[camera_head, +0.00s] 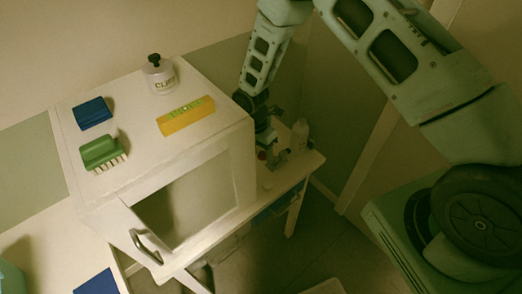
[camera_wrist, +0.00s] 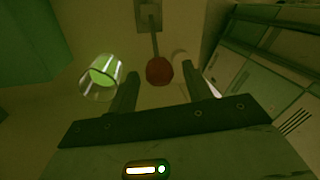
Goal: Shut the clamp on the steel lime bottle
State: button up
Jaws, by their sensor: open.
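In the wrist view, my gripper (camera_wrist: 160,90) is open, one finger on each side of a red ball knob (camera_wrist: 159,70). The knob is on a thin rod from a grey bracket (camera_wrist: 148,14), apparently the clamp; I cannot tell whether the fingers touch it. A shiny, see-through-looking cylinder with lime green inside (camera_wrist: 102,76) is just left of the left finger and may be the steel lime bottle. In the head view, my gripper (camera_head: 267,143) points down over the small table right of the white cabinet, by a small red spot (camera_head: 262,155). The clamp is mostly hidden there.
A pale bottle (camera_head: 299,134) stands right of my gripper on the small table (camera_head: 296,174). The white cabinet (camera_head: 85,205) has its door open; on top are a blue block (camera_head: 93,113), a green brush (camera_head: 101,152), a yellow level (camera_head: 186,116) and a labelled jar (camera_head: 161,78).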

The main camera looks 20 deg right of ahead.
jog(key=shift+c, duration=0.3)
grip_shut()
